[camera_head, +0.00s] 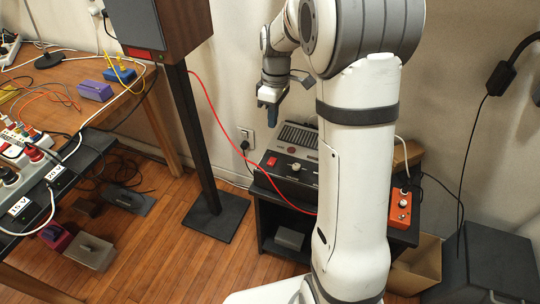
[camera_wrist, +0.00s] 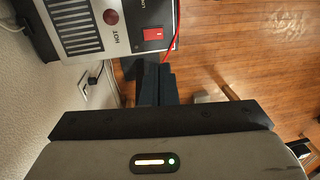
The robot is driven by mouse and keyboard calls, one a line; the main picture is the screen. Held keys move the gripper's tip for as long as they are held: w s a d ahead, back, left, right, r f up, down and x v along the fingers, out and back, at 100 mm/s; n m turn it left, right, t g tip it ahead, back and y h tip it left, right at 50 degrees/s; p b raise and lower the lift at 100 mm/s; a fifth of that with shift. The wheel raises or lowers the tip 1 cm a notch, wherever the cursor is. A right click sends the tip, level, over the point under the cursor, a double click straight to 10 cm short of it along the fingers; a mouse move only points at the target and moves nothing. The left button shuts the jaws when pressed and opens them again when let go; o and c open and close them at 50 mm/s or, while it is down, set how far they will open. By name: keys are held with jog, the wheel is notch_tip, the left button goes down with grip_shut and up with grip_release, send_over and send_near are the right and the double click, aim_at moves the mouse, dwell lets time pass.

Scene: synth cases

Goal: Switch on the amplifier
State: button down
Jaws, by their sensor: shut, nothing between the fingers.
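The amplifier (camera_head: 293,157) stands on a low black stand, with a grille on top and a knob on its front panel. Its red rocker switch (camera_head: 271,161) is at the front left. In the wrist view the switch (camera_wrist: 153,34) sits on a black plate, beside a dark red round lamp (camera_wrist: 110,17) and the word HOT. I cannot tell which way the rocker is pressed or whether the lamp is lit. My gripper (camera_head: 268,112) is shut and empty, above and to the left of the amplifier. In the wrist view its dark fingers (camera_wrist: 157,84) are apart from the switch.
A red cable (camera_head: 226,121) runs down past the amplifier's front. A speaker stand (camera_head: 190,125) rises to the left. An orange pedal (camera_head: 400,207) lies right of my arm. A plug sits in the wall socket (camera_head: 245,134). Wooden floor (camera_head: 150,240) is clear in front.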

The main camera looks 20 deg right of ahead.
aim_at(271, 163)
jog(key=f, duration=0.4)
jog(key=s+f+b, duration=0.1)
jog(key=f, duration=0.4)
jog(key=a+f+b, duration=0.1)
jog(key=f, duration=0.4)
jog(key=shift+s, duration=0.2)
jog(key=shift+d, duration=0.1)
